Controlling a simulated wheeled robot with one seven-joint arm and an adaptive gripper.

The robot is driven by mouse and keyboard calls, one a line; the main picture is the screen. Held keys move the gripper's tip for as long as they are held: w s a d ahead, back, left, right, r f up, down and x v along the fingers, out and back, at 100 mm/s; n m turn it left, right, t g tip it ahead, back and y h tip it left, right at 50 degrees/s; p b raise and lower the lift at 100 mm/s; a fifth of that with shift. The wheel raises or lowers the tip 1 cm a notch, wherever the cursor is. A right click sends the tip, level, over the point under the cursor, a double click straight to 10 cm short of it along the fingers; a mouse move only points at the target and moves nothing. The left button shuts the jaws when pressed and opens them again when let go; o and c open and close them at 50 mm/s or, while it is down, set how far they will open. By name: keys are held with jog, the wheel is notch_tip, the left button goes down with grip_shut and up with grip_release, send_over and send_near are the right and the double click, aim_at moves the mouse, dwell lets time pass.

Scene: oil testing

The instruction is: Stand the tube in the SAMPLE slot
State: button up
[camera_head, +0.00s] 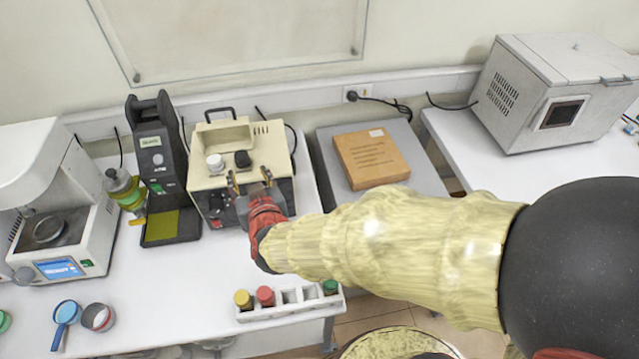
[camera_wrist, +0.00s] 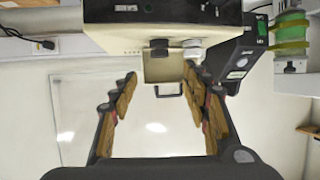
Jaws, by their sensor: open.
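My gripper (camera_head: 249,178) is open, in front of the beige test machine (camera_head: 270,136), with nothing seen between its fingers. In the wrist view its fingers (camera_wrist: 160,73) are spread wide below the machine's upside-down image. A white tube rack (camera_head: 290,310) stands at the table's front edge. It holds a yellow-capped tube (camera_head: 243,299), a red-capped tube (camera_head: 265,296) and a green-capped tube (camera_head: 330,287). Two rack slots between red and green look empty. I cannot read a SAMPLE label or tell which tube the task names. A white cap (camera_head: 215,163) and a black knob (camera_head: 243,158) sit on the machine.
A black stand (camera_head: 158,150) and a green bottle (camera_head: 123,188) are left of the machine. A white instrument (camera_head: 60,200) is further left. A cardboard box (camera_head: 371,158) lies right, and a grey oven (camera_head: 545,95) stands on the right table. The white table is clear before the machine.

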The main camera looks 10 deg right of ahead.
jog(key=s+d+r+g, duration=0.45)
jog(key=d+r, duration=0.25)
jog(key=d, duration=0.4)
jog(key=s+d+r+m+g+h, duration=0.1)
jog(key=s+d+m+g+h, duration=0.1)
jog(key=s+d, duration=1.4)
jog(key=shift+s+d+m+g+h, duration=0.35)
jog(key=shift+d+m+g+h, duration=0.15)
jog(key=shift+h, duration=0.3)
jog(key=shift+a, duration=0.1)
notch_tip(320, 180, down, 9)
jog(key=b, duration=0.9)
jog(key=shift+f, duration=0.15)
